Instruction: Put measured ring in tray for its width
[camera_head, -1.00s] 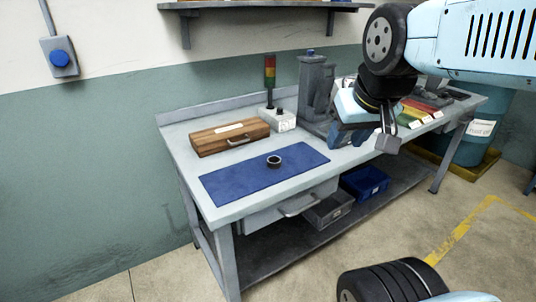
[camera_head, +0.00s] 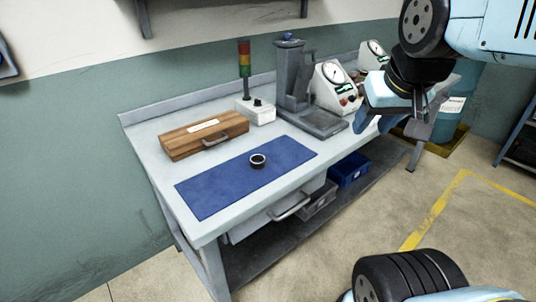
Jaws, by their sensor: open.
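A small dark ring (camera_head: 258,161) lies flat on the blue mat (camera_head: 215,190) near the front of the workbench. My gripper (camera_head: 420,118) hangs at the upper right, in front of the bench's far right end and well apart from the ring. Its jaws are small and partly seen edge-on; it is open and nothing shows between them. The coloured trays at the bench's right end are hidden behind my arm and gripper.
A wooden case (camera_head: 205,135) stands behind the mat. Behind it are a signal light (camera_head: 244,58), a grey gauge stand (camera_head: 292,85) and dial boxes (camera_head: 335,88). Blue (camera_head: 349,170) and grey (camera_head: 318,200) bins sit on the lower shelf. The mat around the ring is clear.

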